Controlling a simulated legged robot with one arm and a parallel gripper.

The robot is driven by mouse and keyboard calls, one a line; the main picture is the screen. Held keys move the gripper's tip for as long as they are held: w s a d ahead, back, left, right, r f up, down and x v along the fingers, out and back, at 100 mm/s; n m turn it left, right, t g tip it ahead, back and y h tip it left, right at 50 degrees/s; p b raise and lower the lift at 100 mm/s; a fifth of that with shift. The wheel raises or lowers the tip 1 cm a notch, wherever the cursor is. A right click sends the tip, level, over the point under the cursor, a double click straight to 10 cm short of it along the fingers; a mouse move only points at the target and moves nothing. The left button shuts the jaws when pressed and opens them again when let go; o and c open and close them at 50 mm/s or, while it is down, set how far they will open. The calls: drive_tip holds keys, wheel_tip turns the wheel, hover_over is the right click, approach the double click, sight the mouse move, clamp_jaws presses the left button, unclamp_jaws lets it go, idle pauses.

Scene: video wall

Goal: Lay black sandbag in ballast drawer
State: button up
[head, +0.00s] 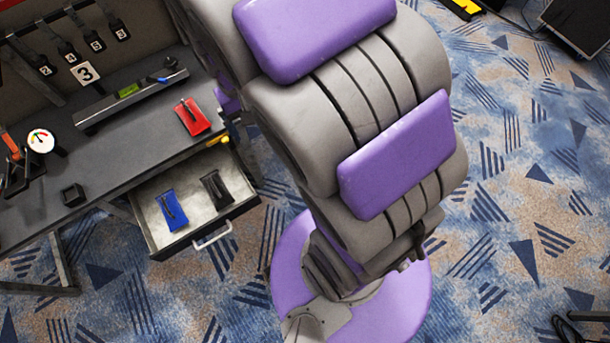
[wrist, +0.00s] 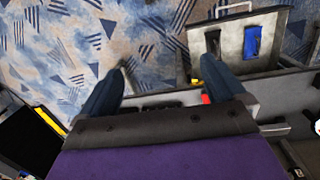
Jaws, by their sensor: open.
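The black sandbag (head: 215,188) lies in the open ballast drawer (head: 150,224), on the right side of its floor in the head view. A blue sandbag (head: 172,208) lies to its left with a gap between them. In the wrist view the black sandbag (wrist: 228,41) and the drawer (wrist: 207,46) show at the upper right. My gripper (wrist: 162,68) is open, with nothing between its dark blue fingers, and is apart from the drawer. In the head view I cannot make out the fingers; my arm fills the middle.
A red sandbag (head: 192,117) lies on the dark bench (head: 120,155) above the drawer. The drawer handle (head: 212,237) faces open patterned carpet (head: 520,190).

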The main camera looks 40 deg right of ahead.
drive_tip(key=s+r, duration=0.2)
drive_tip(key=s, duration=0.8)
drive_tip(key=s+r+n, duration=0.1)
drive_tip(key=s+r, duration=0.2)
drive_tip(key=s, duration=0.7)
drive_tip(key=shift+a+r+g+y, duration=0.3)
drive_tip(key=shift+a+y, duration=0.1)
drive_tip(key=shift+a, duration=0.05)
drive_tip(key=shift+w+f, duration=0.1)
